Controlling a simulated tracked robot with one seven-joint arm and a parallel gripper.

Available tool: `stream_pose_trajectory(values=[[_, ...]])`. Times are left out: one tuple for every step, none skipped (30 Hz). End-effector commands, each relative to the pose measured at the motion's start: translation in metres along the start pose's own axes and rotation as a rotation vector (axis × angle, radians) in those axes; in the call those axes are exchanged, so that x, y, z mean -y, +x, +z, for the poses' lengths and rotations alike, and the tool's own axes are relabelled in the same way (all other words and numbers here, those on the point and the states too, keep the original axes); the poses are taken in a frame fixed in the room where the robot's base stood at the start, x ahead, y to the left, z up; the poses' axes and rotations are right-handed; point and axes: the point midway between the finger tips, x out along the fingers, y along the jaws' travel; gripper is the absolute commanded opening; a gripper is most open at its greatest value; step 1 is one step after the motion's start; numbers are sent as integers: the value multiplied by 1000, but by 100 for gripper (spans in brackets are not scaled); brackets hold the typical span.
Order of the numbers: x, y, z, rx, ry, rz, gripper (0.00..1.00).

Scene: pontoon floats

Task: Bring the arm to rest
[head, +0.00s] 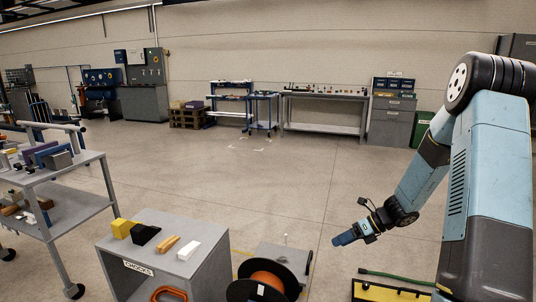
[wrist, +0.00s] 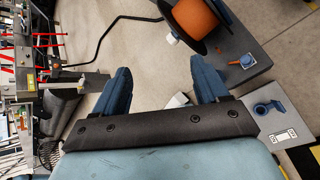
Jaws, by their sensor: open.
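My gripper (head: 344,239) hangs from my blue arm at the right of the head view, above the open floor. In the wrist view my gripper (wrist: 158,85) shows two blue fingers set wide apart, with nothing between them. The arm is bent, with its forearm reaching down and to the left. The fingertips touch nothing that I can see.
A grey cabinet marked CHOCKS (head: 140,268) stands front left with several blocks on top. An orange reel (head: 268,279) sits right of it, also in the wrist view (wrist: 195,18). A grey cart (head: 62,190) is at left. The mid floor (head: 250,180) is clear.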

Motion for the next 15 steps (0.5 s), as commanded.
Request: stream_pose_trajectory(values=[[-13,-7,6,-27,-77,-12,73],[-20,-10,9,-43,-121,-18,73],[-29,-15,12,-64,-181,-25,73],[-36,-18,14,-81,-226,-29,73],[-42,-22,16,-97,-270,-34,73],[-51,-27,18,-119,-329,-41,73],[-58,-30,20,-135,-373,-45,73],[-65,-34,21,-152,-416,-49,73],[-74,-38,24,-173,-474,-55,73],[-81,-42,25,-190,-519,-59,73],[-88,-45,27,-206,-562,-62,73],[-97,-50,28,-229,-619,-66,73],[-104,-53,29,-246,-662,-69,73],[-110,-57,30,-262,-706,-72,73],[-119,-62,31,-286,-763,-76,73]])
